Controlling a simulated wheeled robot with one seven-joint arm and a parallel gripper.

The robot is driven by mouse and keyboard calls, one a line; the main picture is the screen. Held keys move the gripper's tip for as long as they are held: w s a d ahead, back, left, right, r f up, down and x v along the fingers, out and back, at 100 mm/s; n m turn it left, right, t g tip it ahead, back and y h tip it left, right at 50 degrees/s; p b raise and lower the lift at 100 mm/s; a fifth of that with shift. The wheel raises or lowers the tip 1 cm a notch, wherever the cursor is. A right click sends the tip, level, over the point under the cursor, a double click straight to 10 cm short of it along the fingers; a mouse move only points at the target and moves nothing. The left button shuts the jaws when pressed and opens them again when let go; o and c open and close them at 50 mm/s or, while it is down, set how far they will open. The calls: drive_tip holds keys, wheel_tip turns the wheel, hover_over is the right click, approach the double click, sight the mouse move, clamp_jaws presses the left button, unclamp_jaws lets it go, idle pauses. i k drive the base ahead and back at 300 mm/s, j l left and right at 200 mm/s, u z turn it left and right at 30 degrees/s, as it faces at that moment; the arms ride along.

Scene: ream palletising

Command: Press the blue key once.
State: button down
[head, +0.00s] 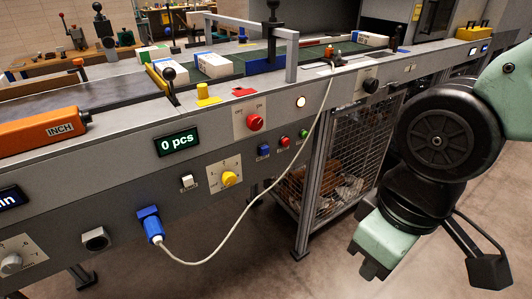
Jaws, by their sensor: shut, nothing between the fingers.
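The blue key (264,150) is a small square blue button on the sloping front panel of the machine. It sits in a row with a red button (284,141) and a green button (303,134), right of and above the yellow knob. My gripper (374,268) hangs at the lower right, pointing down, in front of the machine and well apart from the blue key. Its short fingers are together and empty. Nothing hides the key.
A red knob (255,122), a yellow dial (229,178) and a white switch (187,182) surround the key. The display (177,143) reads "0 pcs". A pale cable (270,187) loops from a blue plug (151,225) past the panel. A wire-mesh cage (340,150) stands below.

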sight(264, 151)
drive_tip(key=i+j, duration=0.1)
drive_tip(key=j, duration=0.6)
drive_tip(key=i+j, duration=0.1)
drive_tip(key=j, duration=1.25)
drive_tip(key=z, duration=1.2)
drive_tip(key=i+j, duration=0.05)
